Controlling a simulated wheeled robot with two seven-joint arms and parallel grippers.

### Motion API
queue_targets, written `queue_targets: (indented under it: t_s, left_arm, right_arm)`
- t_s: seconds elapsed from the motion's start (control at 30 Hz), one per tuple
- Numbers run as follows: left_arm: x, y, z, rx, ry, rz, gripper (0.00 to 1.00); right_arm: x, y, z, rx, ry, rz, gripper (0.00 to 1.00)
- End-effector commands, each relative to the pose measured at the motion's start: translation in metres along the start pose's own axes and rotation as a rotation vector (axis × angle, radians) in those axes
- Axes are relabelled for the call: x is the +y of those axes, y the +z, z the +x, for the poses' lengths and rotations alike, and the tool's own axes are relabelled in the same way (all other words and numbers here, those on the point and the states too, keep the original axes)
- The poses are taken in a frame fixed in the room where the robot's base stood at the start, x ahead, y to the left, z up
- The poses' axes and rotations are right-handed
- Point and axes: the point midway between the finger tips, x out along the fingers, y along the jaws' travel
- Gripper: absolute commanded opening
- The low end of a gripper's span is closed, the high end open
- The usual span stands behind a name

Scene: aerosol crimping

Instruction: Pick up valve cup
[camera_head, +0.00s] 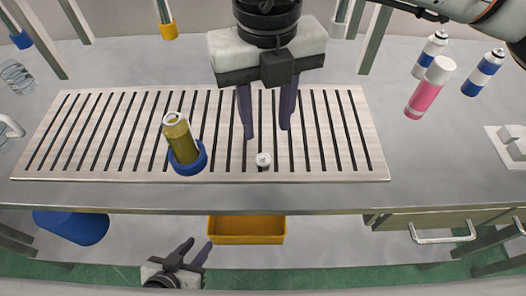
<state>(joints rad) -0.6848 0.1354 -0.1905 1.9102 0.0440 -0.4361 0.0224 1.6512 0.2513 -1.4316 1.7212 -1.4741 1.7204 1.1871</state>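The valve cup (263,160) is a small white piece on the slatted board, near its front edge. My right gripper (266,132) comes in from the top, and its two dark fingers are apart with nothing between them. Its fingertips appear just behind the valve cup in the picture; how high they are above the board I cannot tell. My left gripper (199,243) is low at the bottom, in front of the table edge. Its fingers are apart and empty.
A pink can (431,88) and two blue-white cans (483,72) stand at the right. A yellow bin (246,230) is below the table.

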Motion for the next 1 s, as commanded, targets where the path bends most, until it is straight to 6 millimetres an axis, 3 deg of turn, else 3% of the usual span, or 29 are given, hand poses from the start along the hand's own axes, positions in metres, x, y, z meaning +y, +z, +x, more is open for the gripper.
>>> queue_targets:
  t_s: [0.6, 0.9, 1.0]
  left_arm:
    - [0.002, -0.009, -0.013, -0.006, 0.0, -0.001, 0.31]
    - [0.002, -0.009, -0.013, -0.006, 0.0, -0.001, 0.31]
    - [0.002, -0.009, -0.013, -0.005, 0.0, -0.001, 0.31]
  right_arm:
    - [0.006, -0.006, 0.081, 0.004, 0.006, -0.003, 0.36]
    - [0.006, -0.006, 0.087, 0.003, 0.006, -0.004, 0.36]
    - [0.006, -0.006, 0.087, 0.003, 0.006, -0.004, 0.19]
